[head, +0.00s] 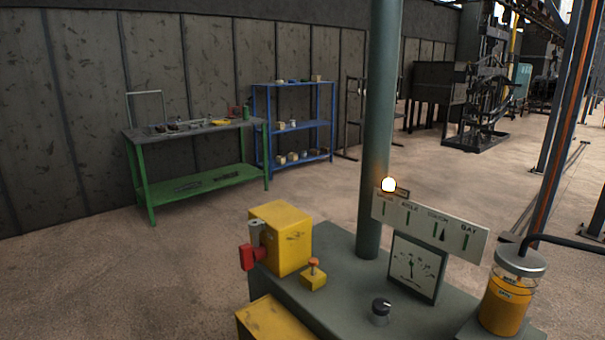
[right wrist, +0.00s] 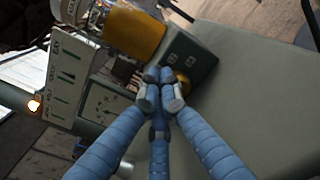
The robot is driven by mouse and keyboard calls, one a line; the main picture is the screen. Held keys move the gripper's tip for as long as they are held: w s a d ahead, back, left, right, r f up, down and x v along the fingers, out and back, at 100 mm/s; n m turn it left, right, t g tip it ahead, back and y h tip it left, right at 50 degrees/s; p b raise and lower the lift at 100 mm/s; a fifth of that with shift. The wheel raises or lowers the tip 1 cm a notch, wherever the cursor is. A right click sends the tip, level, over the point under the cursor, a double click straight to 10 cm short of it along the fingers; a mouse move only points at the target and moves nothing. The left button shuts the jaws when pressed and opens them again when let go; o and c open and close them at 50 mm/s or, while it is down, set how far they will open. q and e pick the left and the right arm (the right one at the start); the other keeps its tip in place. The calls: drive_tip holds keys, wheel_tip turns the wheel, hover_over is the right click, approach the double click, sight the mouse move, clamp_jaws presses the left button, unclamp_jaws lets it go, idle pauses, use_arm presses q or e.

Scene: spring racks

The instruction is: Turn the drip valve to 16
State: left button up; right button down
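No part is clearly labelled as the drip valve. A jar of amber liquid (head: 503,303) with a metal cap (head: 520,261) stands at the right. The jar also shows in the right wrist view (right wrist: 135,33). My right gripper (right wrist: 160,82) has its blue fingers drawn together at the tips, with nothing seen held. My left gripper is out of view.
A dial gauge (head: 416,266), label board (head: 430,225) and lit lamp (head: 388,184) stand by a green post (head: 379,130). A yellow box with a red switch (head: 280,237) and an orange button on a yellow base (head: 314,275) are left. A black hose (head: 570,242) reaches the jar.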

drive_tip(key=shift+f, duration=0.25)
idle(0.6)
drive_tip(key=shift+s+f, duration=0.1)
drive_tip(key=shift+s, duration=0.1)
drive_tip(key=shift+s+d+f+p, duration=0.3)
drive_tip(key=shift+s+p, duration=0.15)
drive_tip(key=shift+p, duration=0.2)
drive_tip(key=shift+s+d+f, duration=0.2)
drive_tip(key=shift+s+f, duration=0.05)
drive_tip(key=shift+f, duration=0.1)
idle(0.4)
drive_tip(key=shift+s+d+r+p, duration=0.1)
drive_tip(key=shift+r+p, duration=0.15)
drive_tip(key=shift+p, duration=0.4)
drive_tip(key=shift+p+v, duration=0.4)
drive_tip(key=shift+v, duration=2.45)
